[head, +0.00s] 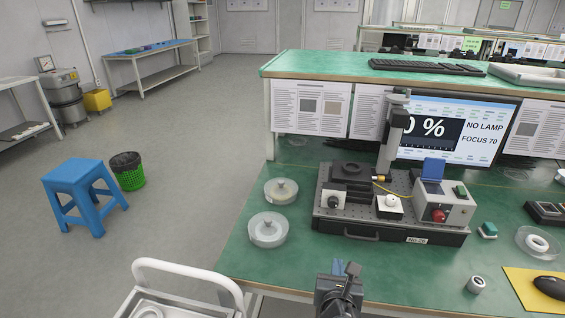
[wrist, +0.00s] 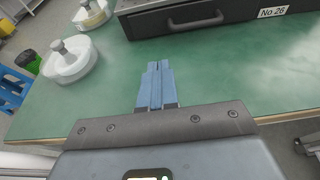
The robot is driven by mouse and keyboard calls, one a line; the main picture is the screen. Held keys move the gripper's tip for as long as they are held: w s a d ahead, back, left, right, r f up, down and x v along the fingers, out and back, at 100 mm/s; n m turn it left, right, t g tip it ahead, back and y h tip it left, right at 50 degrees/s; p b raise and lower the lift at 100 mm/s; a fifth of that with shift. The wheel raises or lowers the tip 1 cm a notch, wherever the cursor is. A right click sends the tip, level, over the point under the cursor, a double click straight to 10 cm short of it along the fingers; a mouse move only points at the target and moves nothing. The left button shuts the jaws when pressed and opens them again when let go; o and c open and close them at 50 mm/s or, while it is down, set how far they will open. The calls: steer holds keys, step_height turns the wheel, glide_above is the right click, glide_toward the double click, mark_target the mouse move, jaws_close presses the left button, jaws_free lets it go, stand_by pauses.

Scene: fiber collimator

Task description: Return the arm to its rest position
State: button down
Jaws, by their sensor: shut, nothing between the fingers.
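My gripper (head: 345,268) shows at the bottom centre of the head view, over the near edge of the green bench (head: 235,262). In the wrist view its two blue fingers (wrist: 156,68) lie together, shut, with nothing held between them. They point toward the black breadboard base marked "No 26" (head: 390,232) and are apart from it. The base also shows at the top of the wrist view (wrist: 175,25). A grey instrument box with a red knob (head: 445,205) and small optical mounts stand on the base. Most of my arm is out of view.
Two round lidded dishes (head: 268,230) (head: 281,190) stand left of the base. A grey knob-like part (head: 476,284), a clear dish (head: 538,241) and a yellow mat (head: 515,283) with a mouse lie at right. A white trolley (head: 185,268) stands at the front left. The screen reads "NO LAMP".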

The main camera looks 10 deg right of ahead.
steer(key=s+f+m+y, duration=0.2)
steer(key=s+m, duration=0.5)
steer(key=s, duration=0.6)
steer(key=s+f+m+y, duration=0.1)
steer(key=s+m+y, duration=0.1)
steer(key=s+m, duration=0.8)
steer(key=s+d+r+m+t, duration=0.1)
steer(key=s+d+r+m, duration=0.2)
steer(key=s+r+m, duration=1.2)
steer(key=r+v, duration=0.1)
steer(key=v, duration=0.6)
steer(key=shift+r, duration=0.45)
steer(key=shift+d, duration=0.15)
